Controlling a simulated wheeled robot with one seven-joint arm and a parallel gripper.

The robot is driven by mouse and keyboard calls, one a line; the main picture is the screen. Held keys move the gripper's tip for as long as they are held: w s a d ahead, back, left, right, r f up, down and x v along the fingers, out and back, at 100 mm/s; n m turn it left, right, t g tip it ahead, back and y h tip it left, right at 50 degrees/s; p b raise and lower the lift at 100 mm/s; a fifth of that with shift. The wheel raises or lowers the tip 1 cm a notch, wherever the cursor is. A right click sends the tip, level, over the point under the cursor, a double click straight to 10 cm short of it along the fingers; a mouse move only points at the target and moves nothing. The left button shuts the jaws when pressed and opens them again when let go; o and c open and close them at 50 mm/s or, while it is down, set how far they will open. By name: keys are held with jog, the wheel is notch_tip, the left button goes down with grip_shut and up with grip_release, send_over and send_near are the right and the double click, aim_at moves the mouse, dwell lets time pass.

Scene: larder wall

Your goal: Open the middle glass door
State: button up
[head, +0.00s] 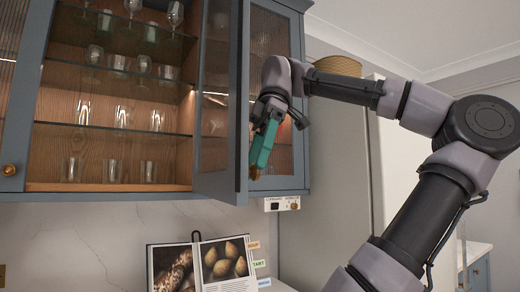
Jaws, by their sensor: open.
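The middle glass door (221,184) has a blue-grey frame and stands swung outward, hinged at the right side of the open middle cupboard bay. Its free edge points toward me. My gripper (257,168), with a teal finger, is at the lower part of this free edge, just to its right. The jaws are open. A small brass-coloured knob (254,174) shows partly at the fingertips. I cannot tell whether the fingers touch it.
Several glasses stand on shelves (110,188) inside the open bay. A left door with a brass knob (9,170) is shut. A right glass door (280,184) is behind my arm. Below are a small switch box (282,204) and an open cookbook (205,264). A basket (338,65) sits at upper right.

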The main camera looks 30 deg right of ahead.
jog(key=v, duration=1)
jog(key=shift+r, duration=0.2)
jog(key=shift+d, duration=0.1)
